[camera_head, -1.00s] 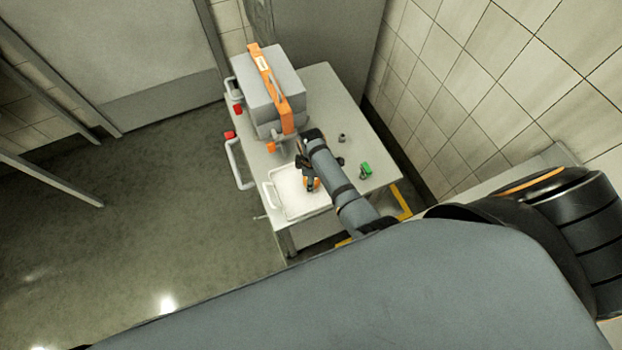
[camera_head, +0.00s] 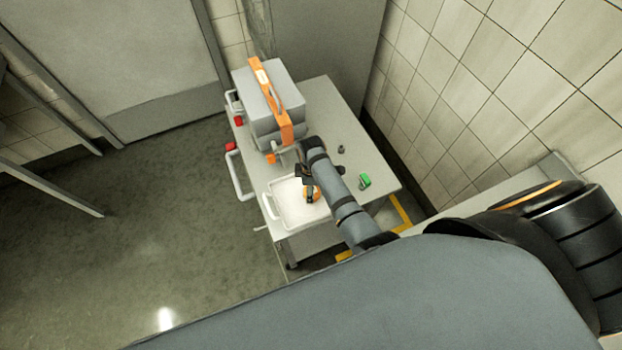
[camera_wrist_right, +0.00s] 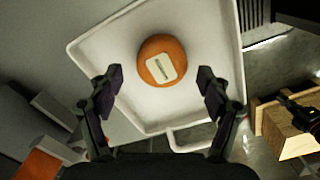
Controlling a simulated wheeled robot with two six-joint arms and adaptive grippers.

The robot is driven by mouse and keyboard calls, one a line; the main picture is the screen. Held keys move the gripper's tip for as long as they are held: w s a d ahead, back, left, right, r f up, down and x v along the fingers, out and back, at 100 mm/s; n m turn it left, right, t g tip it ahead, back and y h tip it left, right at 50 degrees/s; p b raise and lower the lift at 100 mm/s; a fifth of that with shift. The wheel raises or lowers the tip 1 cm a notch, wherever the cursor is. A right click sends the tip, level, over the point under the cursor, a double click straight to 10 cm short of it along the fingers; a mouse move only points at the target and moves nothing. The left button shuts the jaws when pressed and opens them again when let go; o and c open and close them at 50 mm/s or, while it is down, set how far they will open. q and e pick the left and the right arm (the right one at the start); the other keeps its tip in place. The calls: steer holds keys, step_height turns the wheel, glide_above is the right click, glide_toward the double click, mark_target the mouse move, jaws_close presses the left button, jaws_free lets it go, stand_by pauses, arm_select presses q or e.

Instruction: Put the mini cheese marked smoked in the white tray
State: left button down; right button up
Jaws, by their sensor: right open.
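A round orange mini cheese (camera_wrist_right: 162,60) with a pale label lies in the white tray (camera_wrist_right: 205,28) in the right wrist view. The label's print is too small to read. In the head view the cheese (camera_head: 317,196) shows partly behind my gripper, and the tray (camera_head: 277,212) sits at the near end of the cart. My right gripper (camera_wrist_right: 160,85) is open and empty above the tray, its fingers apart on either side of the cheese's near side and not touching it. It also shows in the head view (camera_head: 307,182). My left gripper is not in view.
The cart top (camera_head: 375,165) holds a grey box with an orange band (camera_head: 272,105) at the back, a small dark item (camera_head: 341,149) and a green item (camera_head: 364,181) at the right. A tiled wall (camera_head: 440,90) stands close on the right. Floor on the left is clear.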

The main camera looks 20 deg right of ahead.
step_height(320, 180, up, 10)
steer(key=shift+b, duration=0.3)
steer(key=shift+a+f, duration=0.1)
stand_by(0.3)
